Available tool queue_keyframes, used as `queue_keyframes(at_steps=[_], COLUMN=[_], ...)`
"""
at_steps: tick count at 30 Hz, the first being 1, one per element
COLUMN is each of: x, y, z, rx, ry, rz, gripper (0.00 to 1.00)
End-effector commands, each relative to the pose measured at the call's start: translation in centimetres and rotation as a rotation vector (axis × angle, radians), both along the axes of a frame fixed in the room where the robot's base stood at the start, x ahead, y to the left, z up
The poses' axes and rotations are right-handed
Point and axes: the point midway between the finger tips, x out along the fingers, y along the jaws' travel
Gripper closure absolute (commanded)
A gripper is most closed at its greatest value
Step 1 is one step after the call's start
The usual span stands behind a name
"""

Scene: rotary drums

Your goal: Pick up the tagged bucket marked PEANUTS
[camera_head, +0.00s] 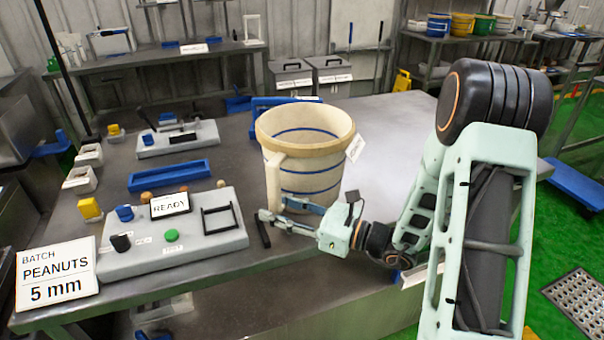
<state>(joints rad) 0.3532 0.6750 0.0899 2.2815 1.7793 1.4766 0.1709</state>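A cream bucket (308,175) with blue bands stands upright on the grey table, its open mouth facing up. A cream handle (274,182) runs down its left front side. A white tag (356,147) hangs at its right rim; its writing is too small to read. My gripper (276,208) is low in front of the bucket, pointing left, with its fingers apart near the foot of the handle. Nothing shows between the fingers. I cannot tell whether they touch the bucket. A white sign (57,273) at the front left reads "BATCH PEANUTS 5 mm".
A grey control panel (175,240) with a "READY" display lies left of my gripper. A blue tray (168,175) and a second grey device (178,138) lie behind it. The table right of the bucket is clear. Several coloured buckets (462,24) stand on a back table.

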Motion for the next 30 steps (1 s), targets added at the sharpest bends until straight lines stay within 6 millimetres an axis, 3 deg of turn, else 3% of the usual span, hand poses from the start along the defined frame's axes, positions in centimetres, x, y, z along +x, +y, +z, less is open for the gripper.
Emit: queue_keyframes(at_steps=[9,19,30], x=[0.44,0.42,0.42], y=[0.72,0.69,0.67], z=[-0.02,-0.02,-0.02], rx=[-0.001,-0.001,-0.001], ry=[0.0,0.0,0.0], rz=[-0.001,-0.001,-0.001], gripper=[0.64,0.99,1.0])
